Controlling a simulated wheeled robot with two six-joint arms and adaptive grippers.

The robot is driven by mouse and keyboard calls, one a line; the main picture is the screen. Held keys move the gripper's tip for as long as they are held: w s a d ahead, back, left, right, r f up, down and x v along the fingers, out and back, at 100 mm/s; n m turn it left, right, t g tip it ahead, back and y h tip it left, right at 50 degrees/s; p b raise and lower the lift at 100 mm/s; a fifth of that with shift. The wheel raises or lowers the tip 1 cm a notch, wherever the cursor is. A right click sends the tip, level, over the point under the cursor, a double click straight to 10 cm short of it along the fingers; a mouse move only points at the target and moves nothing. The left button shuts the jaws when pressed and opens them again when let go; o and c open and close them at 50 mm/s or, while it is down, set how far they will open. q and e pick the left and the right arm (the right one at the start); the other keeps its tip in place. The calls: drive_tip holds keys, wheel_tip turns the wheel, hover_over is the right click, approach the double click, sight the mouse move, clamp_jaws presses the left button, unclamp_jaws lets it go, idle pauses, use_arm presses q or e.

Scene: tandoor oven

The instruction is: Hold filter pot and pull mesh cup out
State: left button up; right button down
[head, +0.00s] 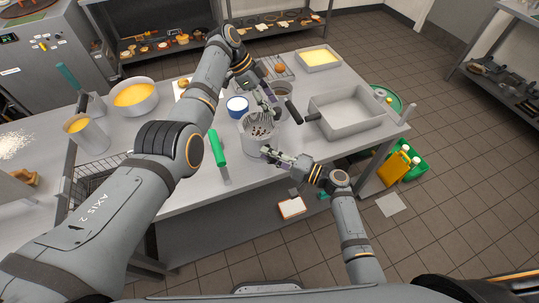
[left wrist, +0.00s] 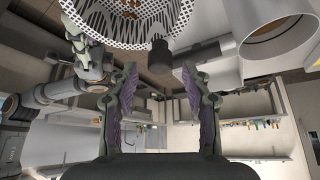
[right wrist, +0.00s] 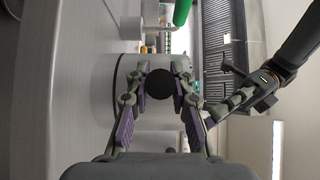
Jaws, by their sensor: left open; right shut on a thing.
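The filter pot (head: 257,145) is a grey cylinder near the front edge of the table. The mesh cup (head: 259,130) sits in its mouth, with brown bits inside; its perforated wall shows at the top of the left wrist view (left wrist: 100,18). My left gripper (head: 271,108) is open and empty, just above the far side of the pot's mouth. In the left wrist view a dark knob (left wrist: 158,56) lies beyond its fingers. My right gripper (head: 267,151) is shut on the pot's dark round handle (right wrist: 160,84), at the pot's front right. The cup's lower part is hidden in the pot.
A blue-and-white cup (head: 237,106) stands left of the pot. A green-handled tool (head: 217,148) lies nearer the front edge. A large metal tray (head: 347,119) is at the right, with a black handle (head: 293,112) between. A pot of yellow liquid (head: 134,98) stands left.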

sight(279, 110)
use_arm(q)
drive_tip(key=shift+x, duration=2.3)
use_arm(e)
drive_tip(key=shift+f, duration=0.1)
use_arm(q)
clamp_jaws()
drive_tip(key=shift+r, duration=0.15)
drive_tip(key=shift+r, duration=0.8)
drive_tip(key=shift+r, duration=4.05)
